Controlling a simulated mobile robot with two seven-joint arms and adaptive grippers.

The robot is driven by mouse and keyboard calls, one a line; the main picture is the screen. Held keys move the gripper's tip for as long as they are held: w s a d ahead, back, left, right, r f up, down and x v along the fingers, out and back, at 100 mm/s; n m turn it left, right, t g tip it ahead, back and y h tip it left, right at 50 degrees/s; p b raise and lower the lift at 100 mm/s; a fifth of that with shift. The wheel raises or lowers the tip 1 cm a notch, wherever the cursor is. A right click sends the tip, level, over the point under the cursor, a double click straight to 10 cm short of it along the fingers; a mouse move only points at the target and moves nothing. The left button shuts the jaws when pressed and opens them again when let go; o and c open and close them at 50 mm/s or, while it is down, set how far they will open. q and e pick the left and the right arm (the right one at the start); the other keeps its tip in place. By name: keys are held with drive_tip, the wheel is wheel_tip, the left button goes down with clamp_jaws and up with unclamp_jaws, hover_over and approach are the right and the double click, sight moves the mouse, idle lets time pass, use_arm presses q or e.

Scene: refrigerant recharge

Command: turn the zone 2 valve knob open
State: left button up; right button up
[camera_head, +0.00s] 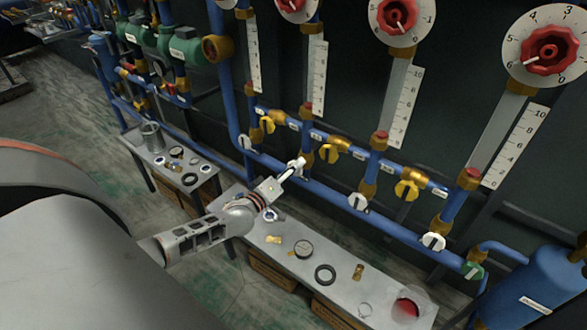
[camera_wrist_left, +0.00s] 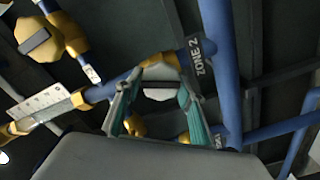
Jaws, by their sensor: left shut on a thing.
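My left gripper (camera_head: 298,168) reaches in from the left to the lower blue pipe run in the head view. Its fingers hide most of the knob there. In the left wrist view, the teal-padded fingers (camera_wrist_left: 158,105) stand on both sides of a white valve knob (camera_wrist_left: 160,88) and are shut on it. A "ZONE 2" label (camera_wrist_left: 201,58) is on the blue pipe beside this knob. The knob's bar lies roughly level across that picture. My right gripper is not in view.
More white knobs (camera_head: 358,201) and yellow valve knobs (camera_head: 406,190) line the blue pipes close by. Red-centred dials (camera_head: 396,15) sit above scale strips.

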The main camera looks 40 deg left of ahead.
use_arm(q)
drive_tip(key=n, duration=0.4)
drive_tip(key=shift+f+n, duration=0.15)
drive_tip(key=shift+n, duration=0.15)
drive_tip(key=shift+b, duration=0.3)
drive_tip(key=o, duration=1.1)
drive_tip(key=shift+o, duration=0.2)
drive_tip(key=shift+s, duration=0.1)
drive_tip(key=s, duration=1.2)
drive_tip(key=shift+a, duration=0.25)
drive_tip(key=shift+w, duration=0.1)
